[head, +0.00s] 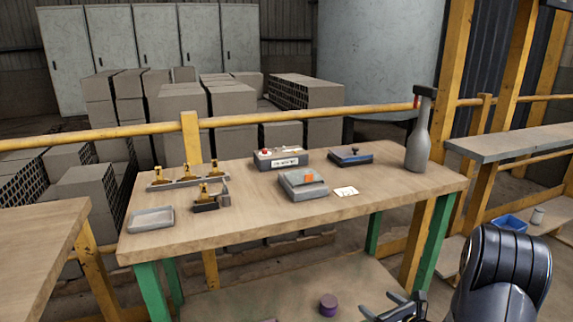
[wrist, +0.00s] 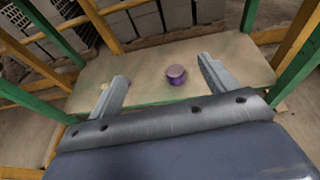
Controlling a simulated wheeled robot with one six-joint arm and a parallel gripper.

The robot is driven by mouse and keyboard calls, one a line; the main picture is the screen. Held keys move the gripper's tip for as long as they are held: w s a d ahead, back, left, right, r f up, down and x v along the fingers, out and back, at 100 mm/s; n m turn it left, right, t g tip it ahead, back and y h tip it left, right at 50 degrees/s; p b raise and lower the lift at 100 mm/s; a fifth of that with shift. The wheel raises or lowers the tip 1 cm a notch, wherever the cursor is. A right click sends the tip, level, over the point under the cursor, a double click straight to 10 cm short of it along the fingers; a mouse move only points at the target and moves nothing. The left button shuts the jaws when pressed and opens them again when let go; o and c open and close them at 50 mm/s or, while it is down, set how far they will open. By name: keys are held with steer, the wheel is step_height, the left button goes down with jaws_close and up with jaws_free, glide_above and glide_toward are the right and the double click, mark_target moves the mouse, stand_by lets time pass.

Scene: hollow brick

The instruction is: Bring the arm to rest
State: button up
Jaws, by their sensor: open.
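My gripper (head: 398,303) shows at the bottom of the head view, in front of the workbench and low, at the end of my dark arm at the lower right. In the wrist view my gripper (wrist: 162,88) has its two fingers wide apart with nothing between them. Beyond the fingers a purple round object (wrist: 177,75) sits on the bench's lower shelf (wrist: 135,65). The same purple object (head: 328,304) shows in the head view, left of my gripper and apart from it.
Green legs (head: 434,240) and a yellow rail (head: 300,118) bound the space.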

steer(key=shift+a+r+p, duration=0.2)
steer(key=shift+r+p, duration=0.05)
steer(key=shift+r, duration=0.35)
steer(key=shift+a+r+p, duration=0.15)
steer(key=shift+r+p, duration=0.05)
steer(key=shift+r, duration=0.35)
steer(key=shift+a, duration=0.1)
